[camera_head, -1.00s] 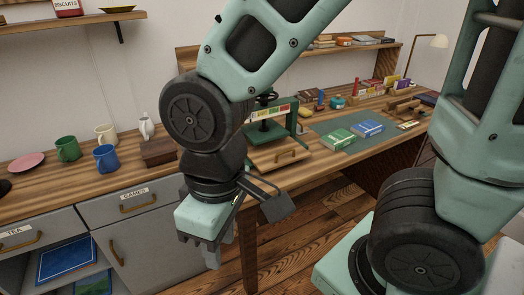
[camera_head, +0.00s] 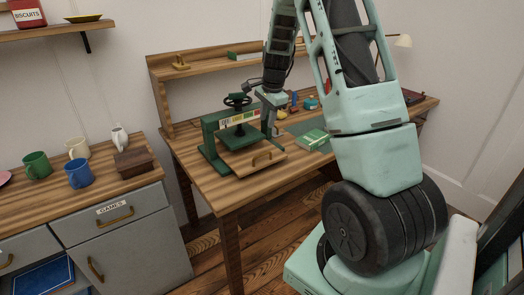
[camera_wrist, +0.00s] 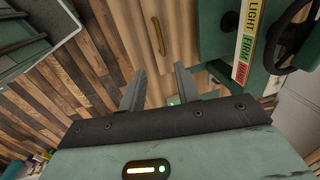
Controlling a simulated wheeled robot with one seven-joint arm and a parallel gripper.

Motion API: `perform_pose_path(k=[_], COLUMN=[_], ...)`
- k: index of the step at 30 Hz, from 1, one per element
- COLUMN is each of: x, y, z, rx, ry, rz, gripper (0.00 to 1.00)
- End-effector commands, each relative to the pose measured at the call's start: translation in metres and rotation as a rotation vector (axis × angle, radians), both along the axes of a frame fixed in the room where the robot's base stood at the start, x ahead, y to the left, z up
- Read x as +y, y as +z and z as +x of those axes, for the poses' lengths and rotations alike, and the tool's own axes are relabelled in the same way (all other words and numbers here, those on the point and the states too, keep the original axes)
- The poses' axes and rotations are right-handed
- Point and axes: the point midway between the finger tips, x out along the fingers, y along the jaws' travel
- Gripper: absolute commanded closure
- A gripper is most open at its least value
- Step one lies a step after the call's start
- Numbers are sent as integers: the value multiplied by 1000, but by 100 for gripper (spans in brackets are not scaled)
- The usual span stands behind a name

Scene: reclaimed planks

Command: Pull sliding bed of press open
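The green press (camera_head: 208,140) with its dark handwheel (camera_head: 238,101) stands on the wooden bench. Its pale wooden sliding bed (camera_head: 240,160) sits low in the frame, its front part showing ahead of the press. A brass-coloured bar handle (camera_head: 262,160) is on the bed. My gripper (camera_head: 273,131) is at the press's right side, above and behind the handle in the picture. In the wrist view, my gripper (camera_wrist: 160,70) is open and empty. The handle (camera_wrist: 158,36) lies beyond the fingertips, roughly in line with the gap, apparently not touching.
Boxes (camera_head: 313,139) lie on the green mat right of the press. A grey cabinet (camera_head: 130,240) with mugs and a brown box (camera_head: 134,161) stands left. A raised shelf (camera_head: 205,70) runs behind. Open floor (camera_head: 265,245) lies in front of the bench.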

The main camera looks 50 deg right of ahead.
Motion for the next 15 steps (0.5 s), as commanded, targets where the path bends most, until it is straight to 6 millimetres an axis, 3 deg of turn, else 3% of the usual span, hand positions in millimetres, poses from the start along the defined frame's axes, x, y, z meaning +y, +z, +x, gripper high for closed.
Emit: perform_pose_path(k=[15], x=[-4], y=[-105], z=[20], rx=[3], ry=[2], rz=[2], gripper=[68])
